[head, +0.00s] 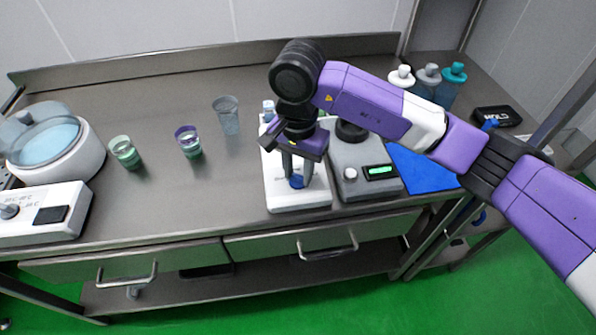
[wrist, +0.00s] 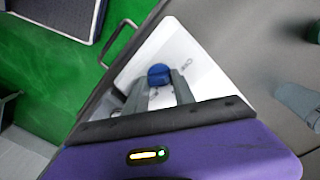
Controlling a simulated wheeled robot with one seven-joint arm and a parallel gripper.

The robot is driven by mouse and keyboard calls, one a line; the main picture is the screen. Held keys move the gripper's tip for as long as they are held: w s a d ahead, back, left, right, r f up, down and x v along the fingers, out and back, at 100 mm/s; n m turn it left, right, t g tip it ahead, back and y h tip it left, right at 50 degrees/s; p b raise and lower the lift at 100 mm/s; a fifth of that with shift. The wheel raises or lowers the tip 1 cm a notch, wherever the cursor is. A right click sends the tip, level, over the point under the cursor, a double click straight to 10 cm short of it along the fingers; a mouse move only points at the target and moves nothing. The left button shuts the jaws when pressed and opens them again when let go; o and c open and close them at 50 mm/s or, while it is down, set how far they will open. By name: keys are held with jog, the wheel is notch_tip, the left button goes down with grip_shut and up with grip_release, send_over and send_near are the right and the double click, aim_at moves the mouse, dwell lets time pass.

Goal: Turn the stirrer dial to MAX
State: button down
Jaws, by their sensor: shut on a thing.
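The stirrer (head: 302,199) is a white unit near the front edge of the steel table in the head view. Its dial (head: 297,181) is a small blue knob on the front part. My gripper (head: 297,176) points down over the unit with its fingers on either side of the knob, shut on it. In the wrist view the blue dial (wrist: 159,74) sits between the tips of my gripper (wrist: 160,80), on the white stirrer face (wrist: 190,50). Dark markings near the knob are too small to read. The back of the stirrer is largely hidden by my gripper and arm.
A grey device with a green display (head: 380,171) stands close at the right, beside a blue mat (head: 422,168). Green-tinted cups (head: 125,152) and a clear cup (head: 228,116) stand to the left. A white round machine (head: 85,150) is at far left. Several bottles (head: 452,82) stand at back right.

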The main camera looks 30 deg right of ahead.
jog(key=m+b, duration=0.2)
jog(key=m, duration=0.1)
jog(key=m+b, duration=0.2)
jog(key=shift+f+m, duration=0.2)
jog(key=shift+m, duration=0.2)
jog(key=m+b, duration=0.3)
jog(key=m, duration=0.2)
jog(key=shift+b, duration=0.3)
jog(key=m+b, duration=0.3)
jog(key=m, duration=0.3)
jog(key=shift+m+b, duration=0.3)
jog(key=shift+m, duration=0.1)
jog(key=m+b, duration=0.2)
jog(key=m, duration=0.3)
jog(key=shift+r+b, duration=0.2)
jog(key=shift+b, duration=0.15)
jog(key=shift+m, duration=0.3)
jog(key=c, duration=1)
grip_release()
jog(key=shift+c, duration=0.2)
